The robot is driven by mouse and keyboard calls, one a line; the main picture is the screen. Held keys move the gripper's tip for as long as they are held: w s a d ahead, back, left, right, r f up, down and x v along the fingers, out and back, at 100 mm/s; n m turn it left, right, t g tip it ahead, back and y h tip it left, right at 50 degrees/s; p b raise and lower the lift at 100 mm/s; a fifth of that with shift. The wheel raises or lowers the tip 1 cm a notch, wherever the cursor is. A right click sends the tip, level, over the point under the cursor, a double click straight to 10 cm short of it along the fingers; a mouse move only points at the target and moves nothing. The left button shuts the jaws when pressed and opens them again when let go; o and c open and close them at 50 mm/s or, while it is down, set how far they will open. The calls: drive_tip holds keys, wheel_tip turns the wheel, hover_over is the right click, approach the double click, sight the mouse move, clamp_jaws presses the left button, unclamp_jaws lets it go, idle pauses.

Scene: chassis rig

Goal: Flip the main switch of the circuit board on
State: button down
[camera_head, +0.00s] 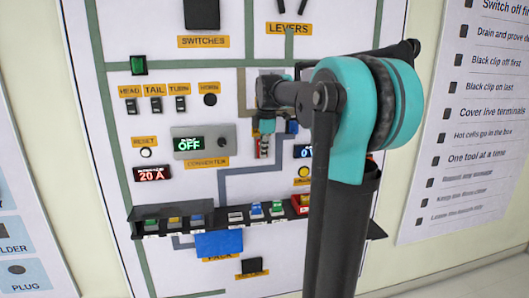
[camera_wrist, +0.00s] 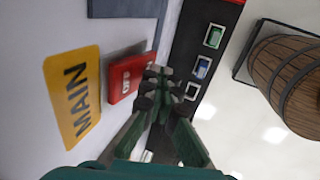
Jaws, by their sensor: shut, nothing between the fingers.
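The main switch (camera_wrist: 125,76) is a red block marked OFF in white letters. It stands off the pale board beside the yellow MAIN label (camera_wrist: 72,95) in the wrist view. My gripper (camera_wrist: 160,82) is shut and empty, its dark fingertips together just right of the switch there. I cannot tell whether they touch it. In the head view my dark wrist and teal arm cover part of the board (camera_head: 225,75), and the fingertips cannot be made out clearly. I cannot pick out the main switch with certainty there.
A dark shelf (camera_head: 160,221) with several coloured pieces juts from the lower board. It shows beside my gripper in the wrist view (camera_wrist: 188,62). The converter (camera_head: 203,143) reads OFF. A wooden barrel (camera_wrist: 285,80) lies farther off. A printed rule sheet (camera_head: 465,130) hangs right.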

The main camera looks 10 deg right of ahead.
idle(0.3)
drive_tip(key=shift+w+f+t, duration=0.2)
drive_tip(key=shift+w+t, duration=0.15)
drive_tip(key=shift+t, duration=0.35)
drive_tip(key=shift+r, duration=0.15)
